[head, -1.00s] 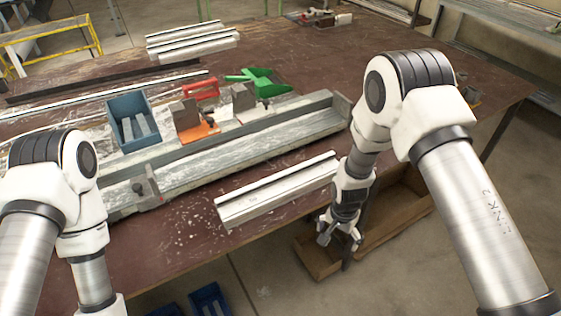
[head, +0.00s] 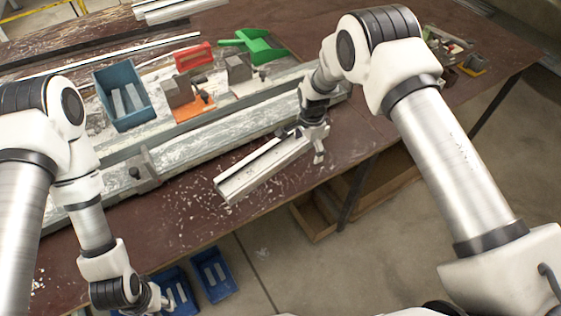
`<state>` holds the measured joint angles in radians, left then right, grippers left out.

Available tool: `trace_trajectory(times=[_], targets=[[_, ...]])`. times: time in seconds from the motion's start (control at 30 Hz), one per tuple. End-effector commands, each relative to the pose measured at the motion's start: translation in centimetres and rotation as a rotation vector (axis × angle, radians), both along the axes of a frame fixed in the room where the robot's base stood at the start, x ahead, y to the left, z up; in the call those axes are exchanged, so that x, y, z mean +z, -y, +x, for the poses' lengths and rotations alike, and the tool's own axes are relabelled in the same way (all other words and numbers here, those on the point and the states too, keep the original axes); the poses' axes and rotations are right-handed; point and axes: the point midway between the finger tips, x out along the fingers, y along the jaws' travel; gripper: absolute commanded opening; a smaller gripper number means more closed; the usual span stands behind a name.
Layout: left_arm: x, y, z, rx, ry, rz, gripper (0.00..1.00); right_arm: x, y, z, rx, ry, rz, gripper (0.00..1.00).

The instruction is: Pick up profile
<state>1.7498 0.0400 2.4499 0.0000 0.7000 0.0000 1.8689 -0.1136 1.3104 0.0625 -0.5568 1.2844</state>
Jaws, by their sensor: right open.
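A silver metal profile (head: 256,170) lies near the front edge of the brown table, in front of the long clamp fixture. My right gripper (head: 319,148) is open at the profile's right end, and the gripper and wrist hide part of that end. I cannot tell whether its fingers touch the profile. My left gripper (head: 160,300) hangs low at the bottom left, in front of the table edge and away from the profile. Its fingers are small and partly lost against the blue bins, so its opening is unclear.
The long metal clamp fixture (head: 205,140) lies behind the profile. A blue bin (head: 124,92), an orange-based block (head: 190,108) and a green scoop (head: 262,45) stand behind it. More profiles (head: 180,10) lie at the back. Blue bins (head: 212,272) sit below the table.

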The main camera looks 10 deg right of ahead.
Motion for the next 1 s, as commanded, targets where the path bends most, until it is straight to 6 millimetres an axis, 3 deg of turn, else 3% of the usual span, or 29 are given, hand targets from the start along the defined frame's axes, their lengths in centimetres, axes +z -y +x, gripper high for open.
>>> trace_trajectory(times=[0.03, 0.07, 0.3, 0.33, 0.8, 1.0], targets=[[-0.1, 0.0, 0.0, 0.000, 0.000, 0.000, 0.38, 0.0, 0.0, 0.0, 0.000, 0.000, 0.000, 1.00], [-0.1, 0.0, 0.0, 0.000, 0.000, 0.000, 0.38, 0.0, 0.0, 0.0, 0.000, 0.000, 0.000, 0.93], [-0.1, 0.0, 0.0, 0.000, 0.000, 0.000, 0.38, -0.1, 0.0, -0.1, 0.000, -0.004, 0.000, 0.08], [-0.1, 0.0, 0.0, 0.000, 0.000, 0.000, 0.38, -0.2, 0.0, -0.2, 0.000, -0.005, 0.000, 0.00], [-0.1, 0.0, 0.0, 0.000, 0.000, 0.000, 0.38, -0.4, 0.1, -0.4, 0.000, -0.010, -0.001, 0.00], [0.6, 0.0, 0.0, 0.000, 0.000, 0.000, 0.38, 0.7, 0.5, -0.5, 0.002, -0.010, -0.001, 0.00]])
